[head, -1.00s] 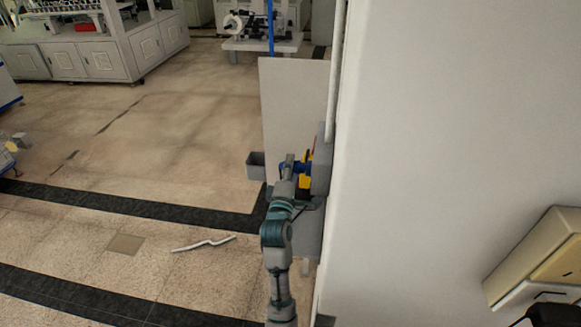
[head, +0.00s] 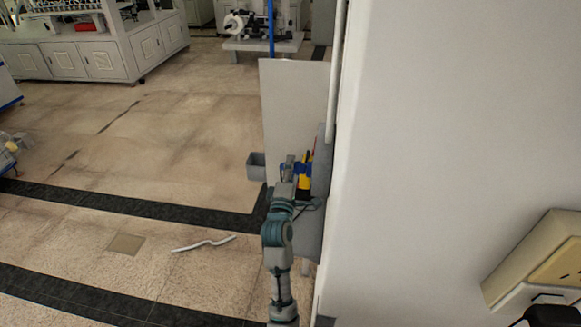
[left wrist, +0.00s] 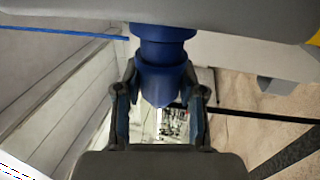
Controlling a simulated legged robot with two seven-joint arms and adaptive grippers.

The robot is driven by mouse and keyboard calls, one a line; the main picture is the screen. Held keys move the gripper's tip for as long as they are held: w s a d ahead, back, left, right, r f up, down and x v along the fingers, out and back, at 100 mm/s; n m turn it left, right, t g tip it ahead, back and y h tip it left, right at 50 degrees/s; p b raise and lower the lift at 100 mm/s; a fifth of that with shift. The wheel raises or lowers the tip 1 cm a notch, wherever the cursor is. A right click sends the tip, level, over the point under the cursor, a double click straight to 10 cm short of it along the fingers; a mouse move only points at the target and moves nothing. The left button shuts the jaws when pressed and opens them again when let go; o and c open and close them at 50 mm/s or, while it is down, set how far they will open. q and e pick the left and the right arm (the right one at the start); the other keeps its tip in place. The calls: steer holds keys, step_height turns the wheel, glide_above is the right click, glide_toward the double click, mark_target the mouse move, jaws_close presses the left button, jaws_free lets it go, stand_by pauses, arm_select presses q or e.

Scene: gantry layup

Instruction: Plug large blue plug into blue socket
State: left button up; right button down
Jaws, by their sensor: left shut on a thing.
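The large blue plug (left wrist: 163,75) is between the fingers of my left gripper (left wrist: 160,98) in the left wrist view, its tapered end towards me. In the head view the left gripper (head: 289,170) is shut on the blue plug (head: 303,168), close to the grey box (head: 322,165) beside the wall. In the wrist view a blue collar (left wrist: 163,33) meets the underside of a grey body at the top. I cannot tell whether this is the blue socket or part of the plug, nor whether the plug is seated. My right gripper is not in view.
A yellow part (head: 304,183) shows just behind the gripper. A large white wall (head: 450,130) closes off the right. The floor at left is mostly clear.

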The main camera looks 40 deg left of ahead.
arm_select(q)
steer(key=shift+w+d+p, duration=0.45)
steer(key=shift+d, duration=0.3)
stand_by(1.2)
steer(key=o, duration=1.3)
steer(key=shift+c, duration=0.2)
steer(key=v, duration=0.7)
steer(key=shift+s, duration=0.25)
steer(key=shift+f, duration=0.1)
